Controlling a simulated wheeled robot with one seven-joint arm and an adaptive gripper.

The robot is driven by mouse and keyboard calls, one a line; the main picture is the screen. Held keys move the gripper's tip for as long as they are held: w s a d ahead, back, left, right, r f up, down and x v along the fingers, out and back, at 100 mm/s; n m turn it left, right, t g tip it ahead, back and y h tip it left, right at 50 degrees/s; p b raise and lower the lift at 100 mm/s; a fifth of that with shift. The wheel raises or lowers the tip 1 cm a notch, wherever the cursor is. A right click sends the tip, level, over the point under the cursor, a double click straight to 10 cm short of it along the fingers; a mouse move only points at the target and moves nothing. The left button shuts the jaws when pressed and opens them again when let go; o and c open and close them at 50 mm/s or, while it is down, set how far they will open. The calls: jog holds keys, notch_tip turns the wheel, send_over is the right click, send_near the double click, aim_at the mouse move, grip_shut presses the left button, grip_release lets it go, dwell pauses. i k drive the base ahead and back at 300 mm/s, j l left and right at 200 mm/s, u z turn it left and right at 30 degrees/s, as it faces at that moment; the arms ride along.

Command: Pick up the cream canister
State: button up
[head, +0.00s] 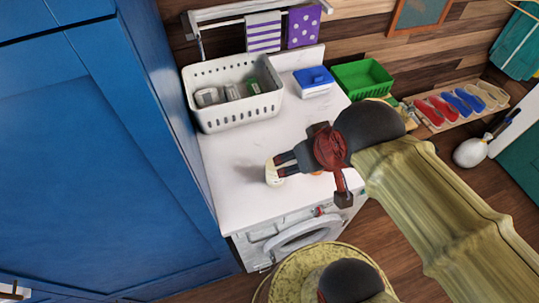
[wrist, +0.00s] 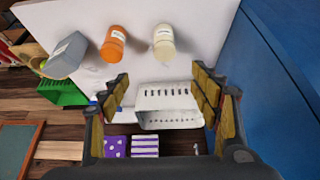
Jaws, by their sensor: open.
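The cream canister (wrist: 164,45) stands on the white top of the washing machine. In the wrist view it is beyond my fingertips, within the sideways span between them, with a clear gap in the picture. In the head view only part of the cream canister (head: 271,173) shows at the machine's front left, behind my fingers. My gripper (head: 283,164) is open, and in the wrist view my gripper (wrist: 161,84) has nothing between its fingers. Whether it touches the canister is not clear from the head view.
An orange canister (wrist: 113,44) and a grey box (wrist: 66,55) stand beside the cream one. A white perforated basket (head: 236,110), a blue-lidded box (head: 314,83) and a green basket (head: 362,79) are behind. A tall blue cabinet (head: 90,150) bounds the left. White worktop (head: 235,165) is bare around the canister's left.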

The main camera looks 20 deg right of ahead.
aim_at(272, 180)
jog(key=k+z, duration=0.35)
jog(key=k+l+z, duration=0.1)
jog(key=k+z, duration=0.25)
jog(key=k+l+z, duration=0.2)
jog(key=z, duration=0.15)
